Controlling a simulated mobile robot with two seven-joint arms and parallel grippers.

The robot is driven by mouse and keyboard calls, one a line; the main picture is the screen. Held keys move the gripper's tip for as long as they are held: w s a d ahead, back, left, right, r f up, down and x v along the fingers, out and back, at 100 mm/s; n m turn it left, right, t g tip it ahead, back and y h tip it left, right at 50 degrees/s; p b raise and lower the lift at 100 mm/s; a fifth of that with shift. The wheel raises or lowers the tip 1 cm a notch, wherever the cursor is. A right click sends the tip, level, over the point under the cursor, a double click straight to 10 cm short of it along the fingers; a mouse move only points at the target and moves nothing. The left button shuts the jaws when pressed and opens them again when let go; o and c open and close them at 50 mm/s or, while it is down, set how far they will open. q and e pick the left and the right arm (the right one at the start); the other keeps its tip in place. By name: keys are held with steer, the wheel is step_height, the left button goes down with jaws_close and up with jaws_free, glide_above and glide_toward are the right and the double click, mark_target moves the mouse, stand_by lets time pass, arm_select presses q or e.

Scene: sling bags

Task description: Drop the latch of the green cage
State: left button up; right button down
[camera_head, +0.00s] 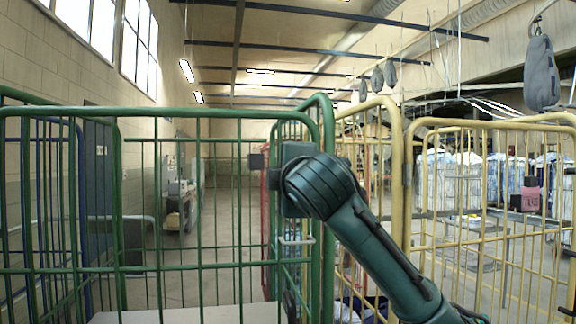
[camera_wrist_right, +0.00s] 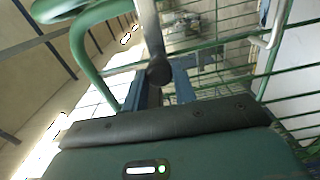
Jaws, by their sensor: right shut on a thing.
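The green cage (camera_head: 170,112) fills the left and middle of the head view, its near side and corner posts showing. My right arm comes in from the lower right, and my right gripper (camera_head: 291,175) is at the cage's right corner. In the right wrist view, a grey bar with a dark rounded end, seemingly the latch (camera_wrist_right: 158,70), lies between the blue-grey fingers of my gripper (camera_wrist_right: 165,87), which is shut on it. The fingertips are partly hidden in both views. My left gripper is not in view.
A yellow cage (camera_head: 420,185) stands close on the right, and a blue cage (camera_head: 80,190) shows behind the green one at left. Grey sling bags (camera_head: 541,75) hang from an overhead rail. Open floor (camera_head: 225,225) shows beyond the green bars.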

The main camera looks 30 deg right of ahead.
steer(key=shift+f+n, duration=0.3)
steer(key=shift+f, duration=0.1)
steer(key=c, duration=1.1)
jaws_free()
steer(key=b+v, duration=0.2)
steer(key=v, duration=1.1)
steer(key=shift+s+b, duration=0.1)
steer(key=shift+b, duration=0.3)
